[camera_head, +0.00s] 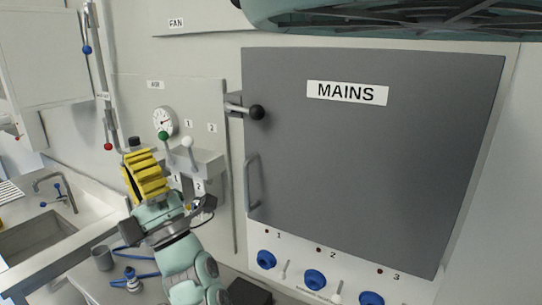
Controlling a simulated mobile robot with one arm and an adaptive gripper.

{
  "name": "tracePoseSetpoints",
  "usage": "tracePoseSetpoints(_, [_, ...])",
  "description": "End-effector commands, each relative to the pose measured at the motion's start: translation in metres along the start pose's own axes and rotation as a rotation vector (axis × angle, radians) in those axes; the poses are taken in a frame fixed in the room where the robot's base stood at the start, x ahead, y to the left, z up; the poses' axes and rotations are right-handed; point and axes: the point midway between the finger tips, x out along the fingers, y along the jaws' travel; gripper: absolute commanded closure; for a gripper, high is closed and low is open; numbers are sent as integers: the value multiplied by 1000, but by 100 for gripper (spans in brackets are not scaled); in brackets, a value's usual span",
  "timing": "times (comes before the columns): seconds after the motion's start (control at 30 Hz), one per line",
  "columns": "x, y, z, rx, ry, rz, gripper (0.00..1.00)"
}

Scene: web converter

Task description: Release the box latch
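The grey box door labelled MAINS (370,160) fills the right half of the head view and looks shut. Its latch (236,107) is a metal lever with a black ball knob (257,112) at the door's upper left edge. The lever points right, across the door edge. A grey door handle (251,185) is lower on the same edge. My gripper (147,176), with yellow ribbed fingers, is left of and below the latch, clear of it. Whether its fingers are open is unclear from this angle. Nothing is visibly held.
A gauge (164,121) and levers with a green knob (163,135) and a white knob (187,141) are close to my gripper. Blue knobs (315,279) line the panel under the door. A sink (40,238) and grey cup (102,257) are at left.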

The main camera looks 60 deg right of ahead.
Motion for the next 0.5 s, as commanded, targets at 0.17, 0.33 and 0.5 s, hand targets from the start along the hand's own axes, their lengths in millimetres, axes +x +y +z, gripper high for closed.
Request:
tracePoseSetpoints(0.17, [-53,-1,69,-389,-137,-152,100])
tracePoseSetpoints(0.33, [-88,12,111,-643,-232,-274,100])
tracePoseSetpoints(0.5, [-105,22,131,-764,-279,-338,100])
